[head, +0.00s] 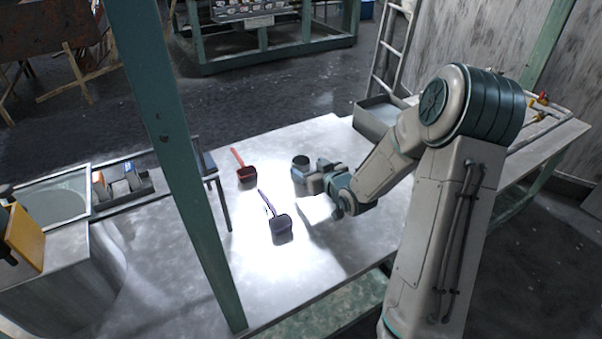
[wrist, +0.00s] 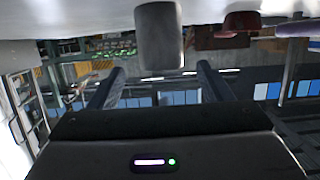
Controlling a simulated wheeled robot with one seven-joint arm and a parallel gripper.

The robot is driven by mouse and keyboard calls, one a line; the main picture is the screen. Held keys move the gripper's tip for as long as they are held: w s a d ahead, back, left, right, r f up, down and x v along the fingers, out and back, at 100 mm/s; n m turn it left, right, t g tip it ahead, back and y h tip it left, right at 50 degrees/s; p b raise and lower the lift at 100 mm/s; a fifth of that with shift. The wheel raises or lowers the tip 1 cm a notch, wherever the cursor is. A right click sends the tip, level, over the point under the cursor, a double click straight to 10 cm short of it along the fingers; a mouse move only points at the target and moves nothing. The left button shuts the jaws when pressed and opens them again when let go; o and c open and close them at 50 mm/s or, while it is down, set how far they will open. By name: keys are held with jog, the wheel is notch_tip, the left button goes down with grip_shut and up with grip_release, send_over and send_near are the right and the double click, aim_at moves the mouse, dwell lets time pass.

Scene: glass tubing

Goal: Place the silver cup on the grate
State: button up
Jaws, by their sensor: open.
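The silver cup (head: 301,163) stands upright on the pale table, just beyond my gripper (head: 314,182) in the head view. In the wrist view, which is upside down, the cup (wrist: 159,36) appears as a grey cylinder at the top centre. My gripper (wrist: 160,85) is open there, with one finger on each side of the cup's line and nothing between them. The cup looks ahead of the fingertips; I cannot tell the exact gap. A dark, thin-legged stand (head: 207,160) at the table's left may be the grate, but I cannot be sure.
A red long-handled scoop (head: 246,174) lies left of the cup. A dark purple-handled scoop (head: 281,229) lies nearer the front. A green post (head: 180,150) rises at the left. A grey bin (head: 378,118) is at the back. The table (head: 335,240) is clear in front.

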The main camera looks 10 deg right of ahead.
aim_at(297, 158)
jog(key=x, duration=0.5)
jog(key=shift+w+a+r+b, duration=0.15)
jog(key=shift+w+r+b, duration=0.1)
jog(key=shift+b, duration=0.1)
jog(key=c, duration=1.2)
jog(key=shift+o, duration=0.2)
